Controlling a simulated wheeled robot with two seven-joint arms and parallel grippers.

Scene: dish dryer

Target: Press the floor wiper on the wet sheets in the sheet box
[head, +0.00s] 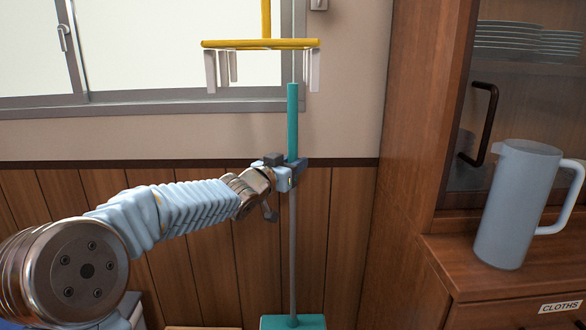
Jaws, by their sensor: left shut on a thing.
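The floor wiper stands upright in the middle of the head view, with a teal grip (292,120), a thin grey pole (293,250) and a teal head (293,322) cut off by the bottom edge. My left gripper (290,174) is shut around the wiper just below its teal grip. I cannot make out the sheet box or the wet sheets for certain. What lies under the wiper's head is out of view. My right gripper is not in view.
A yellow bar (262,43) with pale hanging prongs is just above the grip's top. At right a wooden cabinet (402,150) has a counter carrying a pale blue pitcher (517,205). A pale yellowish edge (203,328) shows at the bottom. A wood-panelled wall (100,182) stands behind.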

